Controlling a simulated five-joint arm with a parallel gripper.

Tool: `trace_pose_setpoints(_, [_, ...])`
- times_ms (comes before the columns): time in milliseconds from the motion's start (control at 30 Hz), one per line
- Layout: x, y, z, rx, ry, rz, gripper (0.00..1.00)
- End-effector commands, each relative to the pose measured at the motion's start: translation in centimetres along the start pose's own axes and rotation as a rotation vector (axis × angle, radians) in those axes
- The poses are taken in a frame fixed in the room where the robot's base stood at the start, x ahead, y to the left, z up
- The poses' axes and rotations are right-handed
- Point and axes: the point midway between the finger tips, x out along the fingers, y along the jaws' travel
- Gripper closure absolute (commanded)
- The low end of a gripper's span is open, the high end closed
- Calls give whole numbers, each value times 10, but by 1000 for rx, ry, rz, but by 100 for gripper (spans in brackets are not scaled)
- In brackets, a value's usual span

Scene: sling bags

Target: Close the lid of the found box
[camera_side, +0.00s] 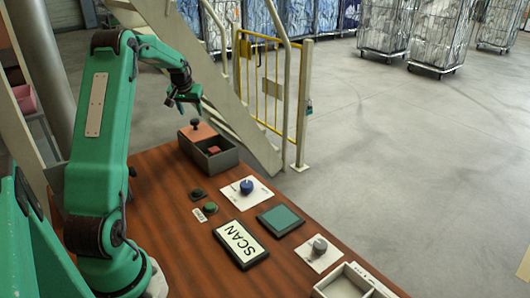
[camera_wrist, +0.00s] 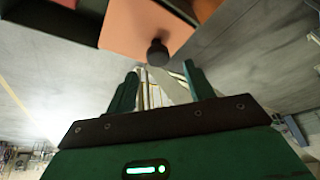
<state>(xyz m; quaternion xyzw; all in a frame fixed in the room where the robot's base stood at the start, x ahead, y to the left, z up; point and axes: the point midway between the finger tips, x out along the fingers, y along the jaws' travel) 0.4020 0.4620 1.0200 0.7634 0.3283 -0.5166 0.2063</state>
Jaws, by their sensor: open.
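A dark grey box (camera_side: 226,160) stands at the far edge of the wooden table. Its orange lid (camera_side: 197,133) covers the far-left part, and the near-right part is open with a small red thing (camera_side: 213,150) inside. A black knob (camera_side: 195,123) stands up on the lid. My gripper (camera_side: 184,102) hangs above and slightly left of the knob, apart from it. In the wrist view my gripper (camera_wrist: 161,78) is open and empty, with the knob (camera_wrist: 157,53) just beyond the fingertips and the lid (camera_wrist: 140,22) behind it.
On the table (camera_side: 165,208) are a blue knob (camera_side: 247,186), a green button (camera_side: 210,207), a dark button (camera_side: 198,194), a SCAN plate (camera_side: 240,244), a green pad (camera_side: 281,220), a grey knob (camera_side: 320,245) and a pale tray (camera_side: 346,284). A stair rail (camera_side: 215,92) rises behind the box.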

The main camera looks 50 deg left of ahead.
Motion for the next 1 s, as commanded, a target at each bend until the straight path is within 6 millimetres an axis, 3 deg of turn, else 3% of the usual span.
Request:
trace_pose_setpoints(333, [39, 1, 0, 0, -1, 1, 47])
trace_pose_setpoints(800, [48, 1, 0, 0, 0, 1, 47])
trace_pose_setpoints(1000, [48, 1, 0, 0, 0, 1, 86])
